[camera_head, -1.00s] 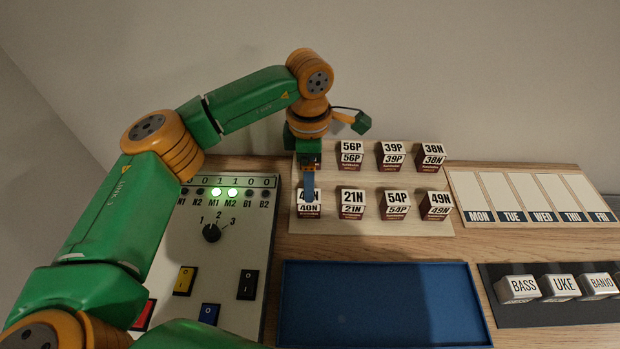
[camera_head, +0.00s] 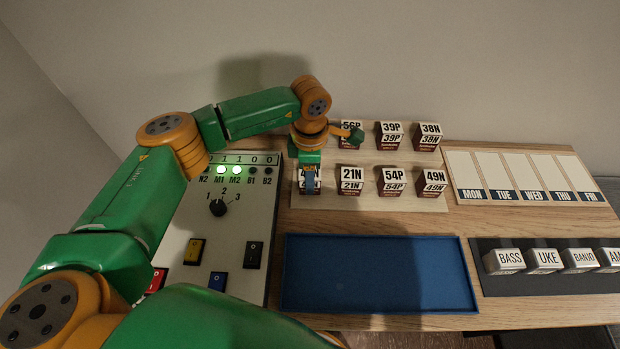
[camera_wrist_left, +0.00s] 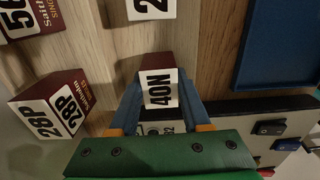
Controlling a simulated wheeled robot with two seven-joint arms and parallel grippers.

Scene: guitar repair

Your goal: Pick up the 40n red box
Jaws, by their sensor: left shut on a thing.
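The 40N box (camera_wrist_left: 160,90), dark red with a white label, sits between the two blue fingers of my left gripper (camera_wrist_left: 158,104) in the left wrist view. The fingers are shut on its sides. In the head view my left gripper (camera_head: 309,182) points down at the left end of the front row of boxes and covers most of the 40N box. I cannot tell whether the box is clear of the wooden board (camera_head: 375,203). My right gripper is in neither current view.
Boxes 21N (camera_head: 350,180), 54P (camera_head: 393,181) and 49N (camera_head: 432,183) stand to the right. Box 39P (camera_head: 389,134) is in the back row. Box 28P (camera_wrist_left: 55,105) is close by. An empty blue tray (camera_head: 375,275) lies in front; a switch panel (camera_head: 235,240) is left.

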